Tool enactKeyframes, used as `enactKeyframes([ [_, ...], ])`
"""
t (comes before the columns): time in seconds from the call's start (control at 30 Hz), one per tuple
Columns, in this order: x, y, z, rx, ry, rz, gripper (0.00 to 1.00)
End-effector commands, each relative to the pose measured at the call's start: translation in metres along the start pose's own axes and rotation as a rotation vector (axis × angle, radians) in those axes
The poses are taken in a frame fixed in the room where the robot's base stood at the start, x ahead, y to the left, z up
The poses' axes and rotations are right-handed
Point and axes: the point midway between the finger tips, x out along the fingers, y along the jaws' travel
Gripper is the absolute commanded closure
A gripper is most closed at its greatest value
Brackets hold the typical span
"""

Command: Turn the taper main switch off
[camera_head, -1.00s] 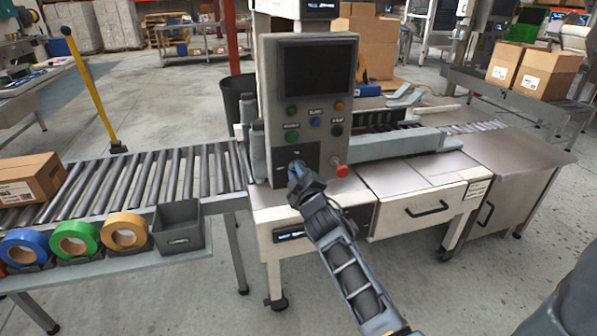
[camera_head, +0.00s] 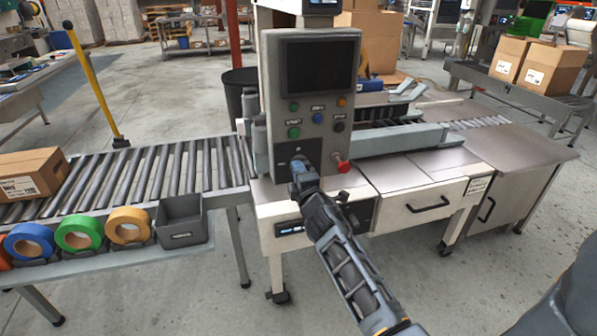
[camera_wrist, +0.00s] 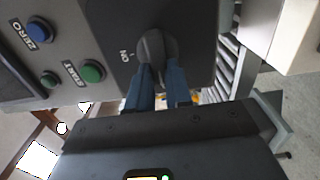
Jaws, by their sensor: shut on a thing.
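The taper's control box (camera_head: 310,55) stands upright over the taping machine, with a dark screen, several coloured buttons and a red knob-like button (camera_head: 342,163). The main switch is a dark rotary knob (camera_wrist: 155,46) on a black plate at the box's lower part; an "ON" mark (camera_wrist: 125,55) shows beside it in the wrist view. My gripper (camera_head: 300,170) reaches the plate from the front. In the wrist view its two blue fingers (camera_wrist: 160,85) are shut on the knob. In the head view my gripper hides most of the knob.
Green START (camera_wrist: 92,71) and blue ZERO (camera_wrist: 39,31) buttons sit near the fingers in the wrist view. A roller conveyor (camera_head: 150,180) runs left with a carton (camera_head: 30,175). Tape rolls (camera_head: 78,234) and a grey bin (camera_head: 180,220) line its front edge.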

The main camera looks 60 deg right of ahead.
Motion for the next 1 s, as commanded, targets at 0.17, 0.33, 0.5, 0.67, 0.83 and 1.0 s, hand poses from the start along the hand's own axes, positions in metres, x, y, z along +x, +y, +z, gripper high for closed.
enactKeyframes([
  [0.17,-0.0004,-0.001,-0.0015,-0.013,0.003,-0.001,1.0],
  [0.33,-0.0004,-0.0011,-0.0015,-0.013,0.003,-0.001,1.0],
  [0.5,-0.0004,-0.0012,-0.0016,-0.013,0.003,-0.001,0.76],
  [0.67,-0.0003,-0.0009,-0.001,-0.011,0.002,-0.001,0.61],
  [0.83,-0.0001,-0.0006,-0.0005,-0.011,0.001,-0.001,0.55],
  [1.0,-0.0022,-0.0013,-0.0003,-0.011,0.001,-0.001,0.55],
])
